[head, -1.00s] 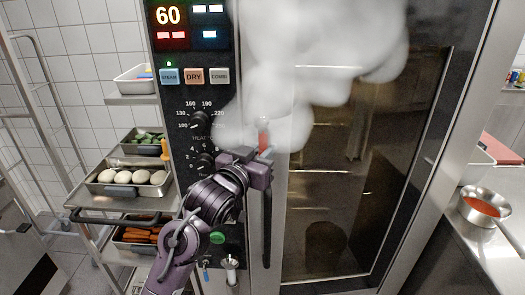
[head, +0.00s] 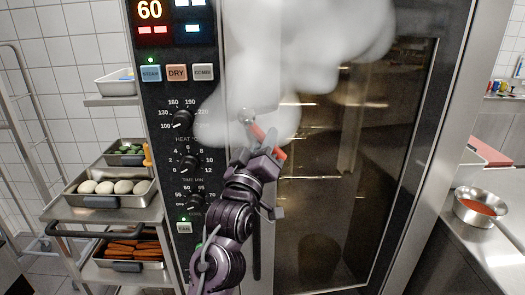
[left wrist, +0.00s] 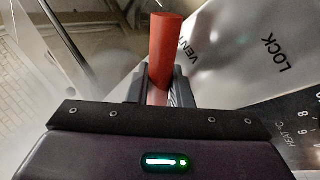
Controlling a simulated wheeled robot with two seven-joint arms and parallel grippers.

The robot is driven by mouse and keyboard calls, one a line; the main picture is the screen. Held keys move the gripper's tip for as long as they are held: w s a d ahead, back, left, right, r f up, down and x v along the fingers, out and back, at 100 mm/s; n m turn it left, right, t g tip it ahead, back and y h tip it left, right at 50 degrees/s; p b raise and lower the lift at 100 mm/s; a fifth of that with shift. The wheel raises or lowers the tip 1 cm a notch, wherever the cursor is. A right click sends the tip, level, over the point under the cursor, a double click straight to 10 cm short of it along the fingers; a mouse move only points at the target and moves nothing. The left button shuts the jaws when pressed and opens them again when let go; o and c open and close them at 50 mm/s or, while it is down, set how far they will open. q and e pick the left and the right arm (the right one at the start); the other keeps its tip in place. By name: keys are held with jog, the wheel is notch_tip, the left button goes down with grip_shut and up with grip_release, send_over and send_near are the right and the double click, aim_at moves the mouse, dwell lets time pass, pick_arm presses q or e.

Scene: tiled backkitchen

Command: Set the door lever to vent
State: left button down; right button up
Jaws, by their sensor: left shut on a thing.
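The red door lever (head: 257,131) sits on the oven's door edge, in front of the tall glass door (head: 345,170). It slants from a grey pivot (head: 246,116) down to the right. My left gripper (head: 268,152) is shut around the lever's lower part, with a red end showing past the fingers. In the left wrist view the red lever (left wrist: 167,48) stands up between the fingers (left wrist: 160,88). The printed word VENT (left wrist: 182,48) is right beside it, and LOCK (left wrist: 281,52) is further right. My right gripper is out of view.
White steam (head: 300,60) covers the upper door and part of the lever area. The control panel (head: 180,90) is left of the lever.

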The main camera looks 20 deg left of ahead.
pick_arm(q)
jog(key=shift+w+d+r+n+y, duration=0.15)
jog(key=shift+n+y, duration=0.25)
jog(key=shift+n, duration=0.2)
jog(key=c, duration=1.3)
grip_release()
jog(key=shift+c, duration=0.2)
jog(key=shift+b, duration=0.3)
jog(key=shift+s+f, duration=0.3)
jog(key=shift+s, duration=0.1)
jog(key=b+v, duration=0.3)
jog(key=v, duration=0.4)
